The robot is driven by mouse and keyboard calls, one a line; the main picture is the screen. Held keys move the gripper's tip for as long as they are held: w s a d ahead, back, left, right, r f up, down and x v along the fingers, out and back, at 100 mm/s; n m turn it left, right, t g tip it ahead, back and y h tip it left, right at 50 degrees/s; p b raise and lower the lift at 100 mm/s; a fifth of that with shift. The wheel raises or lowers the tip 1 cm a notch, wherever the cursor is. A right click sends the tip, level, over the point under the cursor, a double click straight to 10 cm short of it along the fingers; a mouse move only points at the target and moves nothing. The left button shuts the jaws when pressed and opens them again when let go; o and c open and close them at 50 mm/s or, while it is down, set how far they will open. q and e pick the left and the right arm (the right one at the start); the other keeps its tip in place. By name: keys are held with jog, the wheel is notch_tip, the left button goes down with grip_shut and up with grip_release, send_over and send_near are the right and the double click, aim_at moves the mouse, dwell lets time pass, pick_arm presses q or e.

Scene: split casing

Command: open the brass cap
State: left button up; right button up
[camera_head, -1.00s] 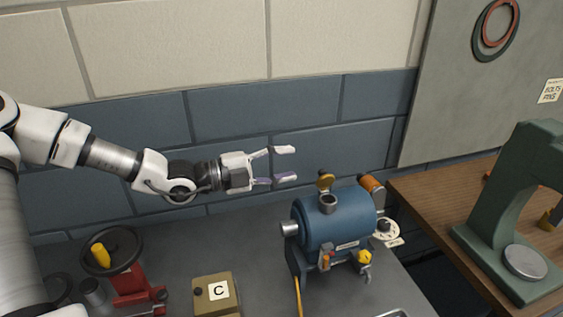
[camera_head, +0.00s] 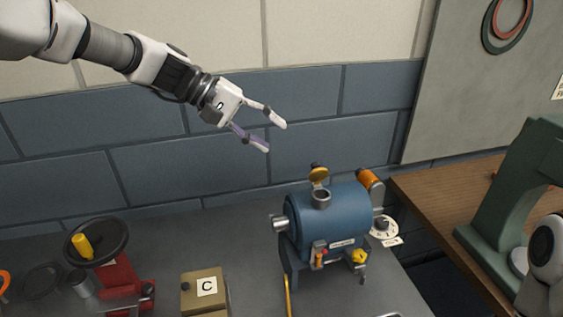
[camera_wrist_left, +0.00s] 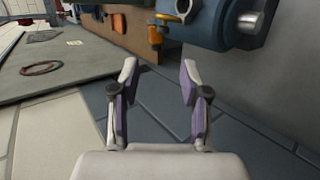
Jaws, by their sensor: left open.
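The brass cap (camera_head: 318,176) stands tilted up at the back of a short round metal neck (camera_head: 322,198) on top of the blue cylindrical casing (camera_head: 337,218). The neck's mouth shows uncovered. My left gripper (camera_head: 277,137) is open and empty, above and to the left of the cap, apart from it and in front of the blue wall. In the left wrist view the open fingers (camera_wrist_left: 158,82) show with nothing between them, and the blue casing (camera_wrist_left: 205,22) is at the top. My right gripper is not in view; a white part of my arm shows at the right edge.
An orange-ended cylinder (camera_head: 369,181) and a white dial (camera_head: 384,228) sit by the casing's right end. A box marked C (camera_head: 205,290) and a red device with a black handwheel (camera_head: 97,240) stand left. A green press (camera_head: 510,190) stands on the wooden bench (camera_head: 430,190).

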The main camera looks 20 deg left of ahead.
aim_at(316, 172)
pick_arm(q)
jog(key=shift+m+y, duration=0.5)
jog(key=shift+y, duration=0.4)
jog(key=x, duration=0.3)
jog(key=d+x, duration=0.1)
jog(key=x, duration=0.3)
jog(key=r+x, duration=0.1)
jog(key=x, duration=0.2)
jog(key=shift+s+d, duration=0.2)
jog(key=shift+d, duration=0.25)
jog(key=shift+s+a, duration=0.1)
jog(key=shift+a, duration=0.15)
jog(key=shift+c, duration=1.4)
grip_shut()
